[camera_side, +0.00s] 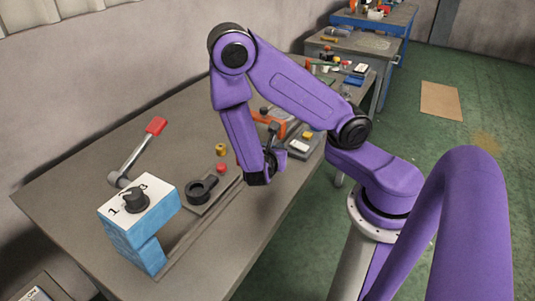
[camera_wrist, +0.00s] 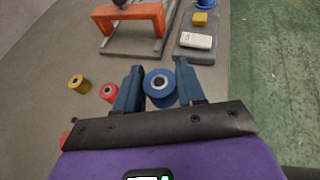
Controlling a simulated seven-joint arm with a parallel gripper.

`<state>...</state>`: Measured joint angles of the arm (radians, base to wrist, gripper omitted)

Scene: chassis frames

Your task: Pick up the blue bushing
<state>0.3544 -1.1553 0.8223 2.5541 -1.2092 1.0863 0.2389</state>
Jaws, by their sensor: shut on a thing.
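The blue bushing (camera_wrist: 160,88) is a blue spool with a pale centre hole. In the wrist view it sits between the two dark blue fingers of my gripper (camera_wrist: 158,72), which are shut on it. In the side view my gripper (camera_side: 268,168) is low over the table, and the bushing cannot be made out there. I cannot tell whether the bushing touches the table. A red bushing (camera_wrist: 109,92) lies just left of the left finger, and a yellow bushing (camera_wrist: 78,83) is farther left.
An orange arched fixture (camera_wrist: 130,14) stands beyond the gripper, beside a grey tray (camera_wrist: 188,53) with a white block (camera_wrist: 196,41) and a yellow block (camera_wrist: 200,19). A blue box with a black knob (camera_side: 135,200) and a red-handled lever (camera_side: 155,126) stand at the left in the side view.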

